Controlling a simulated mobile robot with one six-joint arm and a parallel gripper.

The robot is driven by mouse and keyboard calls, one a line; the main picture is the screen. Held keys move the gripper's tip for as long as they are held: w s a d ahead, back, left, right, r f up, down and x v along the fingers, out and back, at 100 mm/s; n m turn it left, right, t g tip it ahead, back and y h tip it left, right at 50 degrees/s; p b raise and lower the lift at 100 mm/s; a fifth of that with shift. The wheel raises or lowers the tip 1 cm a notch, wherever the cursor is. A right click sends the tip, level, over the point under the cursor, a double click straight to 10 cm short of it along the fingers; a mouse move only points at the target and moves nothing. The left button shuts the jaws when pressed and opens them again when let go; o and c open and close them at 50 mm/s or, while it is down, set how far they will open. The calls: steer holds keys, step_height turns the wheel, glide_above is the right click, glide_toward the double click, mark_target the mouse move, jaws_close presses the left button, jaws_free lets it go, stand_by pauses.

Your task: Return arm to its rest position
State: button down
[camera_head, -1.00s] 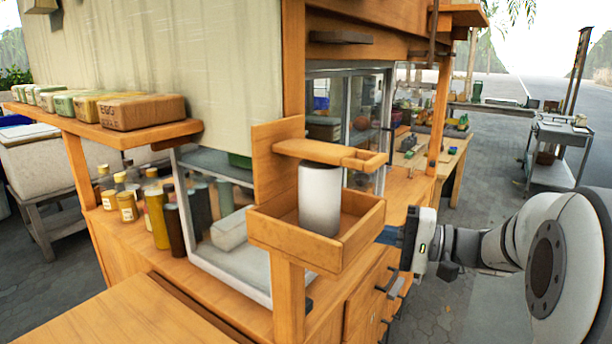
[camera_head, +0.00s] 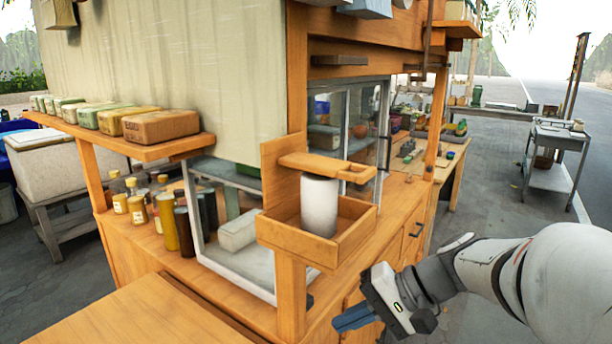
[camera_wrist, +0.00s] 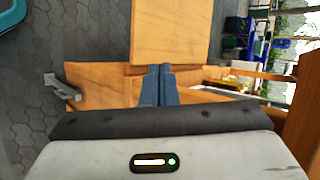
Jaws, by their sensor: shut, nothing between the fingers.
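My gripper (camera_head: 352,318) is in the lower right of the head view, in front of the wooden stall and to the right of and below a small wooden box shelf. Its blue fingers are together with nothing between them. In the wrist view the closed fingers (camera_wrist: 159,84) point toward a wooden surface (camera_wrist: 170,35). My white arm reaches in from the right edge of the head view. The gripper appears apart from the stall, but the exact gap cannot be told.
The wooden box shelf (camera_head: 345,247) holds a white cylinder (camera_head: 319,206). A glass case (camera_head: 228,268), bottles (camera_head: 168,222) and a row of wrapped blocks (camera_head: 160,126) are to the left. A metal cart (camera_head: 556,150) stands at the back right. The pavement between looks clear.

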steer(key=s+d+f+n+t+h+p, duration=0.1)
steer(key=s+d+n+h+p, duration=0.2)
steer(key=s+d+h, duration=0.5)
steer(key=shift+f+h+p, duration=0.25)
steer(key=shift+h+p, duration=0.4)
steer(key=shift+h, duration=0.55)
